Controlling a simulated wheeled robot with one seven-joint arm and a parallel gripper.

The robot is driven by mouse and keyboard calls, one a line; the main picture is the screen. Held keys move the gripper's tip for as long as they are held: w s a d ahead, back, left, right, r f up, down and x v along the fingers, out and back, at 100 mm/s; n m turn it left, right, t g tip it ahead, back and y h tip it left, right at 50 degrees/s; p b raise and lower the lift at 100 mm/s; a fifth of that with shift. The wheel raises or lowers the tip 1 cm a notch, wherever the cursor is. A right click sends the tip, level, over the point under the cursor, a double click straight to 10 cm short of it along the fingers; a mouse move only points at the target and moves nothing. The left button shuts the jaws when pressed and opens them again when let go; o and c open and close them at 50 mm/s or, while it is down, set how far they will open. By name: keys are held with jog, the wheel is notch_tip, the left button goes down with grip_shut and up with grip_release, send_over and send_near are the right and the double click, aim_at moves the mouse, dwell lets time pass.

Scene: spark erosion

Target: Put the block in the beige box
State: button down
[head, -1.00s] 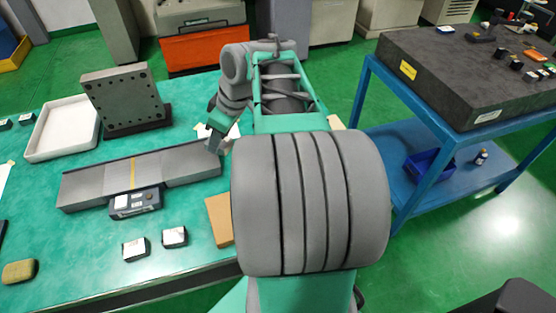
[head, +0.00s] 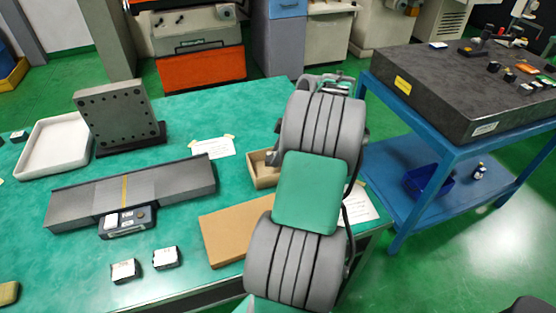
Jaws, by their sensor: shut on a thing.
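A beige box (head: 258,181), open at the top, stands on the green table just left of my arm. My arm covers its right part, and I cannot see all of its inside. My gripper is hidden behind my own arm, so I cannot see its fingers or anything in them. Two small dark blocks with white tops, a left one (head: 123,270) and a right one (head: 165,257), sit near the table's front edge. I cannot tell whether either is the task's block.
A brown flat board (head: 232,232) lies in front of the box. A long grey bar (head: 75,205), a drilled plate (head: 115,110) and a white tray (head: 30,155) stand to the left. A blue cart (head: 390,195) with a dark slab (head: 450,85) stands right.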

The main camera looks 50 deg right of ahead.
jog(key=shift+w+d+f, duration=0.2)
jog(key=shift+d+f, duration=0.05)
jog(key=shift+d, duration=0.05)
jog(key=shift+w+d+f, duration=0.1)
jog(key=shift+d+f, duration=0.1)
jog(key=shift+f, duration=1.6)
jog(key=shift+f, duration=0.2)
jog(key=c, duration=1.1)
grip_release()
jog(key=shift+r, duration=0.1)
